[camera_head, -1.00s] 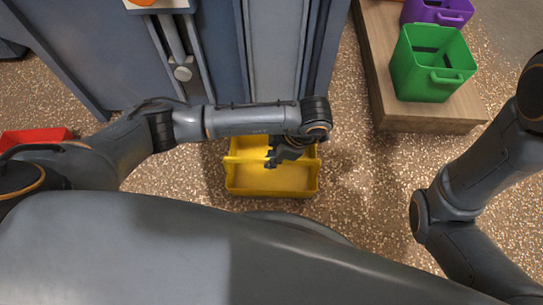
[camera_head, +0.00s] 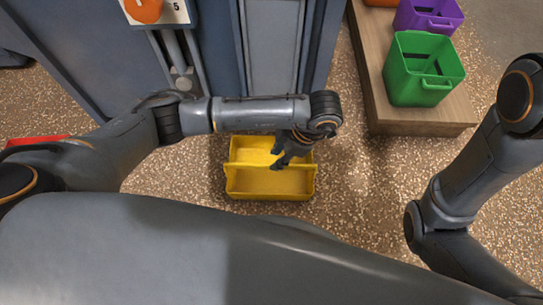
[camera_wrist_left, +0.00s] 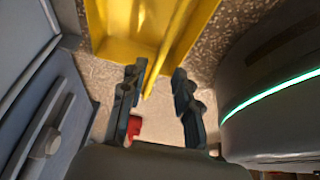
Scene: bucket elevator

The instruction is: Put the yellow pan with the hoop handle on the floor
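The yellow pan (camera_head: 270,194) appears to rest on the speckled floor in front of the grey cabinet, below my left forearm. Its hoop handle shows in the left wrist view as a yellow bar (camera_wrist_left: 168,50) running across the pan toward the space between my fingertips. My left gripper (camera_head: 280,157) is over the pan, and part of the pan is hidden behind it. In the left wrist view the gripper (camera_wrist_left: 158,80) has its two fingers spread apart, not clamped on the bar. My right gripper is out of view.
A wooden platform (camera_head: 385,110) at the right holds a green bucket (camera_head: 424,68) and a purple bucket (camera_head: 428,14). A red container (camera_head: 38,140) is partly visible at the left. The cabinet (camera_head: 272,50) stands behind the pan. Bare floor (camera_head: 350,190) lies right of the pan.

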